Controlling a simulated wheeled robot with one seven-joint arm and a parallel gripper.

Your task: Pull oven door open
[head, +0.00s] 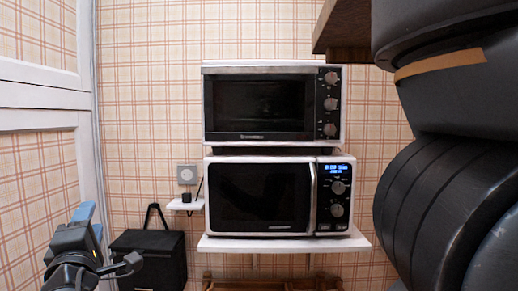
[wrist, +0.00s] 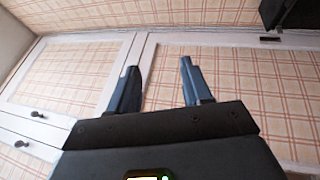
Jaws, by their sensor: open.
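The oven (head: 333,125) is the upper of two stacked appliances in the head view, white and silver with three knobs at its right. Its dark glass door (head: 260,105) is shut, with a silver strip (head: 265,70) along the top. My gripper (head: 82,240) is at the lower left of the head view, well left of and below the oven and apart from it. In the wrist view its two blue-grey fingers (wrist: 160,75) stand apart with nothing between them. The oven cannot be made out for sure in the wrist view.
A microwave (head: 260,197) stands under the oven on a white shelf (head: 352,242). A black bag (head: 150,262) and a wall socket (head: 187,175) are to the left. A white panelled door (head: 40,95) is far left. A wooden board (head: 345,25) juts in overhead.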

